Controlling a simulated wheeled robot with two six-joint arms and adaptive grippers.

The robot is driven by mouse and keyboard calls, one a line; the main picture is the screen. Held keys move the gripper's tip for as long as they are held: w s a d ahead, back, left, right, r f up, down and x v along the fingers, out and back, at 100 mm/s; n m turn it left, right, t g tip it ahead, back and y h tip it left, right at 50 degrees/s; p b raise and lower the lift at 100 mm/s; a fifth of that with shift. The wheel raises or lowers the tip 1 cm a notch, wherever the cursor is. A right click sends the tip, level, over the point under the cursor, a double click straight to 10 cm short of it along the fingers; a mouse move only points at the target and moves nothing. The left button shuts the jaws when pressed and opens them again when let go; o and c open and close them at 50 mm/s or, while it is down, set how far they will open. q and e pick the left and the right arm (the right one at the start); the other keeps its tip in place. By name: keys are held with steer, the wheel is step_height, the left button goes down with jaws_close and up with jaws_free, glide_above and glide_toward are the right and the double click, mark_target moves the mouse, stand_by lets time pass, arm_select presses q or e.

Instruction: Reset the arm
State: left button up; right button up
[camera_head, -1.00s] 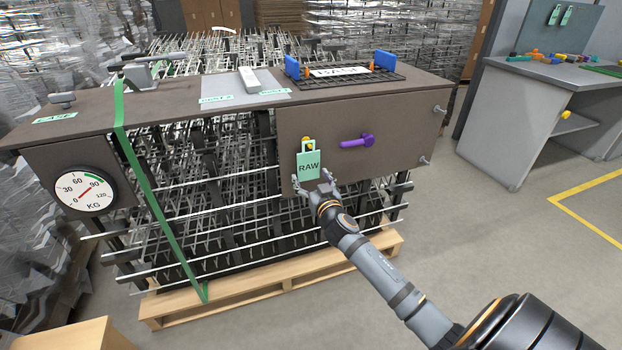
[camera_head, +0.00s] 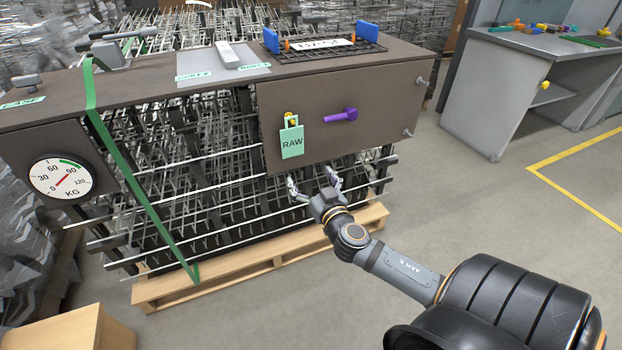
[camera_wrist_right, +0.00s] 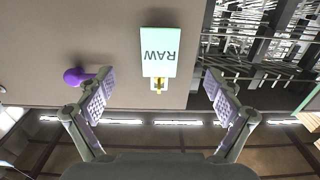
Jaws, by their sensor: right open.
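My right gripper (camera_head: 314,187) is open and empty, just below and in front of the brown panel (camera_head: 385,105). A green RAW tag (camera_head: 292,142) hangs on that panel from a yellow peg, above the gripper. In the right wrist view the RAW tag (camera_wrist_right: 158,53) appears upside down between the two spread fingers (camera_wrist_right: 163,95), apart from them. My left gripper is not in view.
A purple handle (camera_head: 341,115) sticks out of the panel right of the tag. A wire rack stands on a wooden pallet (camera_head: 270,258). A dial gauge (camera_head: 60,178) is at left. A grey desk (camera_head: 480,100) stands right, with clear floor before it.

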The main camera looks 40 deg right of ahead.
steer(key=shift+s+a, duration=0.1)
steer(key=shift+s, duration=0.3)
